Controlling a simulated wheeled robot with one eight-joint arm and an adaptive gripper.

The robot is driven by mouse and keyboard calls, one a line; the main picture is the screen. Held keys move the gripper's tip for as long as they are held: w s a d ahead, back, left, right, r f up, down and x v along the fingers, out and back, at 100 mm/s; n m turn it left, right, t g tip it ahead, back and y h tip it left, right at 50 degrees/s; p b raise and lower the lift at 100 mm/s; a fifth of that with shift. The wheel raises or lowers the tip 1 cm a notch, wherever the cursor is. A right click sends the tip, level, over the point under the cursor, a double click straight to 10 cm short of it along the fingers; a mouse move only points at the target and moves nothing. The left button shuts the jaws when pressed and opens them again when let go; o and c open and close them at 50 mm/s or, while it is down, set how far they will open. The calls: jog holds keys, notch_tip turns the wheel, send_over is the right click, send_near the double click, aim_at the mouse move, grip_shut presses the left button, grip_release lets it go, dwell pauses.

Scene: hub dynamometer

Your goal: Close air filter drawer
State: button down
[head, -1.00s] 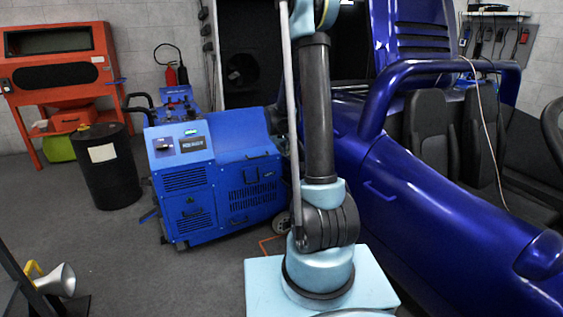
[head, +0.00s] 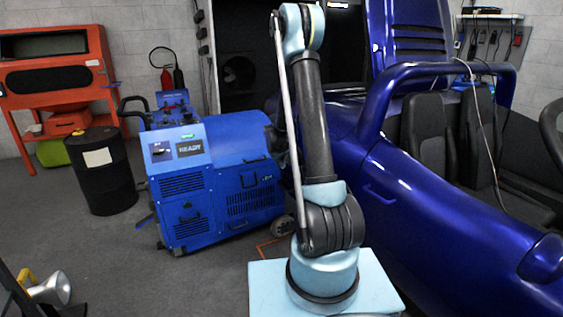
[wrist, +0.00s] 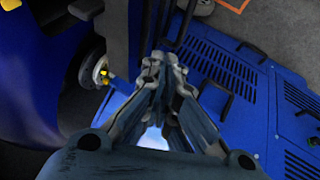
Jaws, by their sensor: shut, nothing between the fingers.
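The blue dynamometer unit (head: 240,160) stands on the floor left of my arm in the head view, with a lit display reading READY. Its front has vent panels and small black handles, including one on the lower front panel (head: 188,218). I cannot tell for sure which panel is the air filter drawer or how far it stands out. In the wrist view my gripper (wrist: 163,62) is shut and empty, above or in front of the blue vented housing (wrist: 235,75) with black handles. My gripper cannot be made out in the head view.
A blue car (head: 420,190) stands close on the right. A black drum (head: 103,180) and an orange cabinet (head: 60,85) are at the left. A horn-shaped lamp (head: 50,289) lies at lower left. Grey floor (head: 130,265) is open before the unit.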

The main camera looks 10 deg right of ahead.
aim_at(288, 170)
jog(key=shift+w+d+f, duration=0.7)
jog(key=shift+d+f, duration=0.05)
jog(key=shift+d, duration=0.2)
jog(key=shift+w+d+f, duration=0.7)
jog(key=shift+d+f, duration=0.05)
jog(key=shift+d, duration=0.2)
jog(key=shift+a, duration=0.1)
